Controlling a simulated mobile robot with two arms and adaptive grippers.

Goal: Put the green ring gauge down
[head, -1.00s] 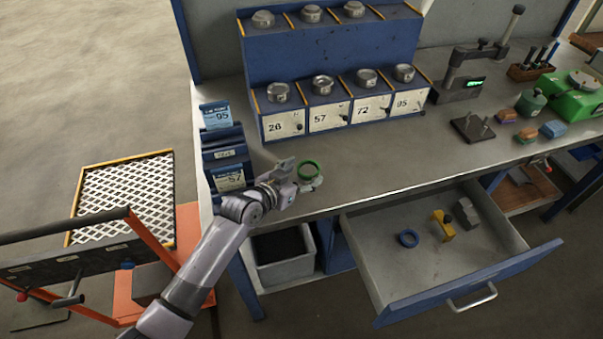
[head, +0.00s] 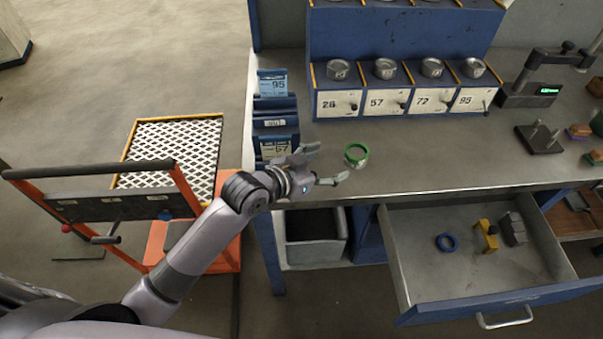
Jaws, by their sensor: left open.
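The green ring gauge (head: 356,154) is at the front left part of the grey workbench top (head: 420,170), close to its front edge. It appears to rest on the bench, slightly tilted in the picture. My left gripper (head: 328,163) is open, just left of the ring, with its two fingers spread toward it. The fingers look apart from the ring, and nothing is between them. My right gripper is not in view.
A blue rack with numbered labels (head: 275,122) stands left of the ring. A blue stepped stand (head: 400,45) holds metal gauges behind. An orange cart (head: 200,245) stands left.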

